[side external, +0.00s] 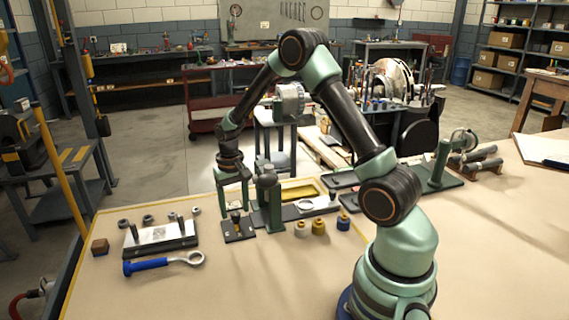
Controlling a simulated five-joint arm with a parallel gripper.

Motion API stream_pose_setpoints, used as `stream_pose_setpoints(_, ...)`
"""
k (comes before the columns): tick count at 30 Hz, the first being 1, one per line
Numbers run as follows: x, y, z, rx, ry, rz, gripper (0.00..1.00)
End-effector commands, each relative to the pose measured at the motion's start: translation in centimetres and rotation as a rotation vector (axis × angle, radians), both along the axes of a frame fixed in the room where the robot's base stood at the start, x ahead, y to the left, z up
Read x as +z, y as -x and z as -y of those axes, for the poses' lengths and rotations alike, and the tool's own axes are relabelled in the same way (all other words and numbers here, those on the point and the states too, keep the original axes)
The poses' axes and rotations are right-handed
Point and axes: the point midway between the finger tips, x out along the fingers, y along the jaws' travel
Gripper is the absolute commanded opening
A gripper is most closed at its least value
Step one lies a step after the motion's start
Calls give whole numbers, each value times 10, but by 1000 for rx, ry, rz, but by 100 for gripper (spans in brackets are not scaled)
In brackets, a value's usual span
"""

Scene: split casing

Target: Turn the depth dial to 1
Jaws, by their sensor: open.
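My gripper (234,207) points down at the left-centre of the bench, its two green fingers apart. Between and just below the fingertips is a small dark knob (236,217) on a black base plate (239,232). I cannot tell from this view whether the fingers touch the knob. No dial numbers or pointer can be read, and I cannot tell for certain which part is the depth dial. A green upright post (268,196) stands just right of the gripper.
Left are a metal block on a dark base (160,237), a blue-handled ring tool (164,263) and a small brown block (99,247). A yellow tray (301,191) lies behind the post. Small capped pieces (318,227) stand right. The front bench is clear.

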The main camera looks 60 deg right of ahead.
Motion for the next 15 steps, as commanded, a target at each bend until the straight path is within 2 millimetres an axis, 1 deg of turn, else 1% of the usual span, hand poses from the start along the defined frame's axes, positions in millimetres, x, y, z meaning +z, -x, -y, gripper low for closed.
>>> stream_pose_setpoints(1,9,-1,0,0,1,5,64)
stream_pose_setpoints(9,65,-1,0,0,2,6,64)
stream_pose_setpoints(15,95,-1,0,0,1,4,64)
